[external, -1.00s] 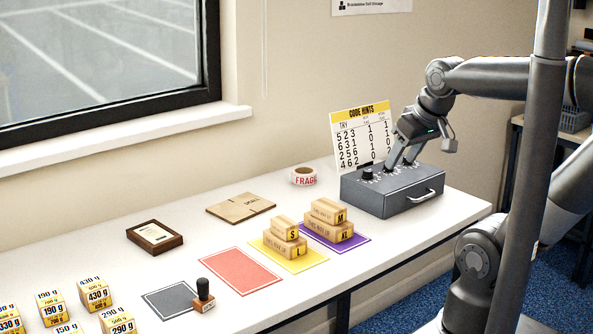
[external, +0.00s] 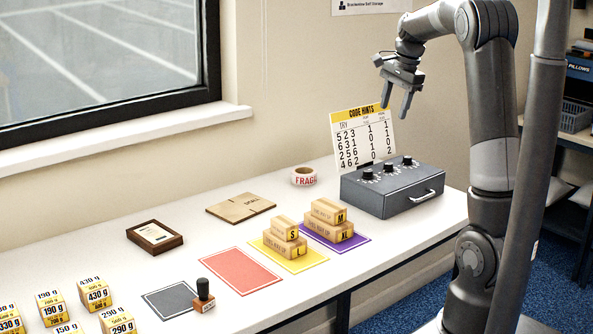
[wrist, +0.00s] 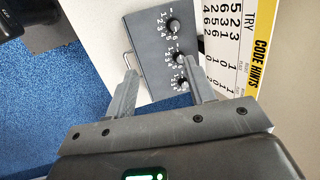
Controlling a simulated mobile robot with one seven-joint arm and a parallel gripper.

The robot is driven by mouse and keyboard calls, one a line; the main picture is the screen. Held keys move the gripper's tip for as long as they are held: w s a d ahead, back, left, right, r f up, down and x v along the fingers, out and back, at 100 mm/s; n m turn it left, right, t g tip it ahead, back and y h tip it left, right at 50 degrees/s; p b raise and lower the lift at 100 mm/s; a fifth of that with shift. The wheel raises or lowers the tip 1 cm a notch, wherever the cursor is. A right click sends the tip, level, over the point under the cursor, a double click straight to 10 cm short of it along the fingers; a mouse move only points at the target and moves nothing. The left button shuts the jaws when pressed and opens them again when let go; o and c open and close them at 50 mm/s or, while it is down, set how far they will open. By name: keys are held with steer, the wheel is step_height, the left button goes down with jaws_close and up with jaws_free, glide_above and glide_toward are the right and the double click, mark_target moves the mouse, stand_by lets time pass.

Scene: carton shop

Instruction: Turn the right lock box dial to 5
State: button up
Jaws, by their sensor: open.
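The grey lock box (external: 385,200) stands at the far right end of the white table, with three black dials on its sloped top and a handle on its front. The right dial (external: 407,161) is the one farthest right in the external view. In the wrist view it is the lowest dial (wrist: 182,85), close to the right-hand finger in the picture. Its setting is too small to read. My gripper (external: 396,104) is open and empty, pointing down, well above the box and clear of the dials. Its two spread fingers also show in the wrist view (wrist: 160,72).
A code hints card (external: 361,140) stands upright behind the box. A tape roll (external: 303,176) lies left of it. Small cartons (external: 327,230) sit on yellow and purple mats in front. The air around my gripper is clear.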

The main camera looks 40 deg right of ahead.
steer(key=w+d+f+m+g, duration=0.1)
steer(key=w+d+f+m, duration=0.3)
steer(key=d, duration=0.4)
steer(key=m+g+h, duration=0.1)
steer(key=m, duration=0.4)
glide_above(407, 160)
steer(key=d, duration=0.1)
step_height(407, 160, down, 5)
steer(key=f, duration=0.7)
steer(key=w+f, duration=0.1)
steer(key=f, duration=0.2)
steer(key=shift+f, duration=0.35)
steer(key=c, duration=1)
